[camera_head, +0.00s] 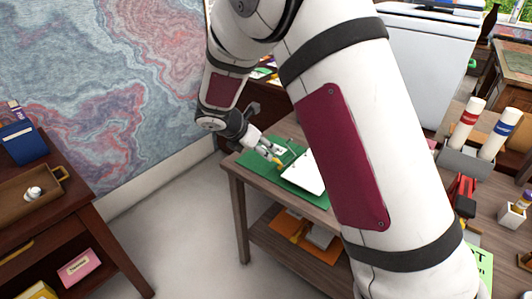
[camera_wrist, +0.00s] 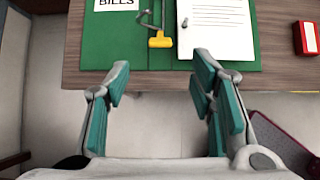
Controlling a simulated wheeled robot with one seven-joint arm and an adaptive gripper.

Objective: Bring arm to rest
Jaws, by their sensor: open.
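My gripper (camera_wrist: 160,85) is open and empty in the wrist view, its two teal-padded fingers spread apart over the floor just off the near edge of the wooden desk (camera_wrist: 130,79). In the head view my gripper (camera_head: 274,155) shows small above the green mat (camera_head: 258,166), partly hidden by my own arm. In the wrist view the green mat (camera_wrist: 110,55) holds a white sheet marked BILLS (camera_wrist: 117,4), a yellow-handled metal item (camera_wrist: 160,41) and a sheet of printed paper (camera_wrist: 222,28). The yellow item lies beyond the fingertips, apart from them.
A red box (camera_wrist: 307,38) sits on the desk at right. In the head view, a holder with white tubes (camera_head: 466,158) stands at right. A dark cabinet with a wooden tray (camera_head: 25,205) is at left. Bare floor (camera_head: 185,240) lies between cabinet and desk.

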